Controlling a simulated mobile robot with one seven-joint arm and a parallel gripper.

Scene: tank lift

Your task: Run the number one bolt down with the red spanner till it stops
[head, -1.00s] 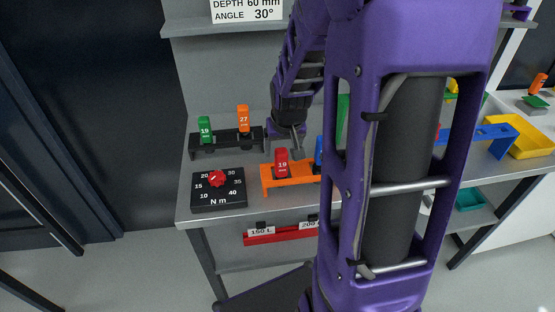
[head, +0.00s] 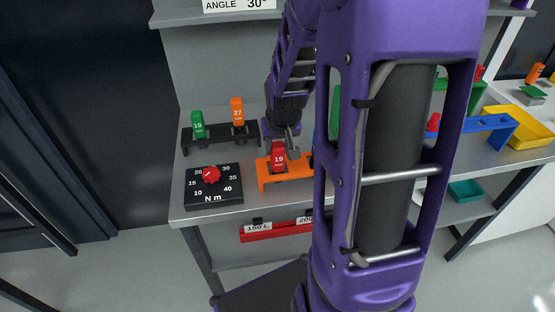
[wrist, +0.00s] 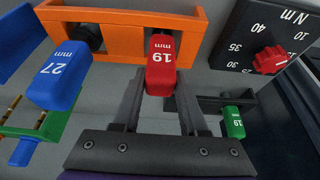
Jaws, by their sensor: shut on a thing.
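The red spanner (head: 279,157), marked 19 mm, stands upright at the orange rack (head: 264,183) on the bench. In the wrist view the red spanner (wrist: 161,65) is in the middle, in front of the orange rack (wrist: 190,28). My gripper (head: 292,141) is at the red spanner from behind; in the wrist view my gripper (wrist: 158,95) has its two fingers on either side of the spanner, shut on it. The fingertips are partly hidden behind the red block. I cannot make out the number one bolt in either view.
A blue 27 mm spanner (wrist: 58,78) is close beside the red one. A black rack (head: 220,140) holds a green spanner (head: 198,124) and an orange spanner (head: 237,112). A torque dial (head: 213,196) sits at the front left. My arm hides the bench's middle.

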